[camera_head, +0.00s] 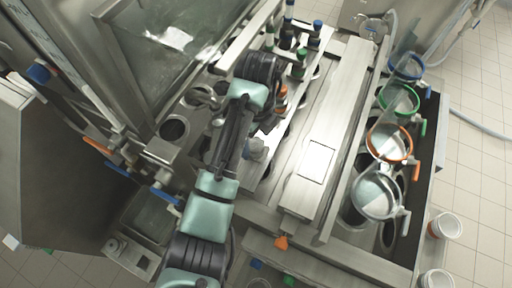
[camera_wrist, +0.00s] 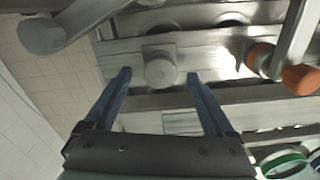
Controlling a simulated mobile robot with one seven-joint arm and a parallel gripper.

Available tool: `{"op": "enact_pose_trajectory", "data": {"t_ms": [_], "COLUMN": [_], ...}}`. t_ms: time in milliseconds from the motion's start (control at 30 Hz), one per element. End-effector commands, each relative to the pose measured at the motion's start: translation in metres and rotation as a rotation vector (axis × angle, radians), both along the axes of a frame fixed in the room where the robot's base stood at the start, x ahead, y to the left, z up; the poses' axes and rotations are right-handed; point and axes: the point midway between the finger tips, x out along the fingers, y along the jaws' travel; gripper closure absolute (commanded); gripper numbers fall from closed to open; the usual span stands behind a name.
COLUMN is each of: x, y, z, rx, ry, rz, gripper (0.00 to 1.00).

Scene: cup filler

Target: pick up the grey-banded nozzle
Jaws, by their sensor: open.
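The grey-banded nozzle (camera_head: 256,150) stands on the metal filler, beside my arm in the head view. In the wrist view, a round grey piece that appears to be this nozzle (camera_wrist: 160,66) shows between and just beyond my fingertips, on a squarish plate. My gripper (camera_wrist: 159,75) is open, its two blue fingers on either side of that piece with gaps. I cannot tell how far above it they are. In the head view my arm hides most of the gripper. A grey-ended lever (camera_wrist: 40,36) shows at the upper left of the wrist view.
An orange-banded nozzle (camera_head: 281,98) stands close by, with green (camera_head: 298,66) and blue ones farther back. An orange-ended lever (camera_wrist: 300,79) is right of my fingers. Jugs with blue, green, orange (camera_head: 390,143) and grey bands (camera_head: 378,195) line the right side. A glass-sided tank (camera_head: 175,40) is upper left.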

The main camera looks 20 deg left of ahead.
Motion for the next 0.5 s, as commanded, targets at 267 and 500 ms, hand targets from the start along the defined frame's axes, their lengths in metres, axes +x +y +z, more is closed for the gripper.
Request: {"op": "enact_pose_trajectory", "data": {"t_ms": [267, 500], "x": [0.000, 0.000], "y": [0.000, 0.000], "z": [-0.021, -0.021], "rx": [0.001, 0.001], "ry": [-0.002, -0.002], "rz": [0.001, 0.001], "gripper": [0.11, 0.25]}}
